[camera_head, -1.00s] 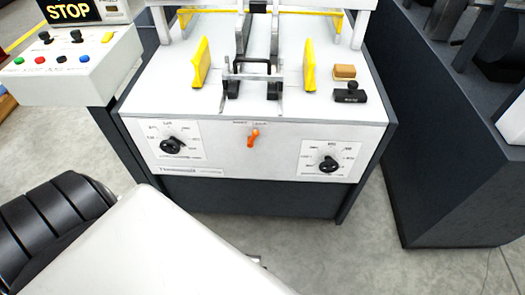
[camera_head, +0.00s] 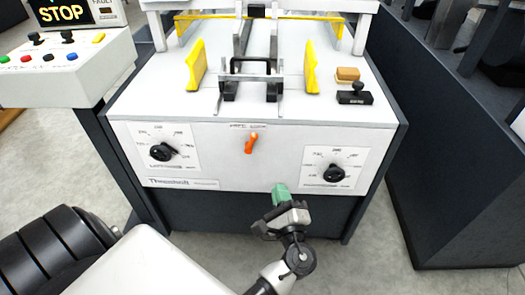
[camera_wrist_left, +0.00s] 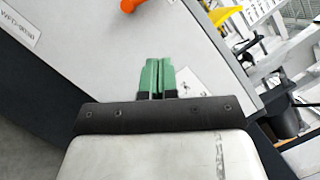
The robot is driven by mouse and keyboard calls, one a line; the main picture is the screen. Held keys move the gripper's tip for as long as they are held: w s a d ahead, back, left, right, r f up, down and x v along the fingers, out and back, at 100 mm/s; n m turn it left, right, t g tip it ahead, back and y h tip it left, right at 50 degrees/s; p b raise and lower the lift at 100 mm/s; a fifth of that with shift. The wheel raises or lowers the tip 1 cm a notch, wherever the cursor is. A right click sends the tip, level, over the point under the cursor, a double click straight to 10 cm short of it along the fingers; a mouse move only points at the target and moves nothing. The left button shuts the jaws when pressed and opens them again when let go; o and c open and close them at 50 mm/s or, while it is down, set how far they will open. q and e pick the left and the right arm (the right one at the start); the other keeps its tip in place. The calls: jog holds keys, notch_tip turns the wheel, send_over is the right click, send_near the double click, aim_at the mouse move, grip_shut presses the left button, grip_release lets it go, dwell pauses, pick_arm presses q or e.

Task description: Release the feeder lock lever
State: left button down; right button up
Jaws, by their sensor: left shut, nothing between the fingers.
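The feeder lock lever is a small orange handle (camera_head: 251,143) on the white front panel (camera_head: 220,160) of the feeder, between two black dials. It is tilted, its upper end leaning right. Its orange end (camera_wrist_left: 130,5) also shows at the top edge of the left wrist view. My left gripper (camera_head: 280,190) has green fingertips and is in front of the panel's lower edge, below and to the right of the lever, apart from it. In the left wrist view its green fingers (camera_wrist_left: 157,76) are together with nothing between them. My right gripper is not in view.
A left dial (camera_head: 163,152) and a right dial (camera_head: 333,173) flank the lever. Yellow guides (camera_head: 196,65) and a black stamp-like block (camera_head: 354,95) are on the feeder top. A control box (camera_head: 75,70) with a STOP display stands at left. Grey floor is clear in front.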

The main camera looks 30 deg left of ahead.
aim_at(251, 142)
pick_arm(q)
jog(key=x, duration=0.4)
jog(key=s+p+x, duration=0.1)
jog(key=x, duration=0.3)
jog(key=a+r+p+x, duration=0.1)
jog(key=x, duration=0.3)
jog(key=shift+s+r, duration=0.1)
jog(key=shift+a+r, duration=0.25)
jog(key=shift+a, duration=0.2)
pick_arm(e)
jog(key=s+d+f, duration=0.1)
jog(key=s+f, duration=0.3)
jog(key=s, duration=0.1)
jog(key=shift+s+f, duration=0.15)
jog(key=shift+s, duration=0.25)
pick_arm(q)
jog(key=shift+n, duration=0.3)
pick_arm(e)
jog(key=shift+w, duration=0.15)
pick_arm(q)
jog(key=shift+a+r+n, duration=0.1)
jog(key=shift+r+n, duration=0.05)
jog(key=shift+n, duration=0.15)
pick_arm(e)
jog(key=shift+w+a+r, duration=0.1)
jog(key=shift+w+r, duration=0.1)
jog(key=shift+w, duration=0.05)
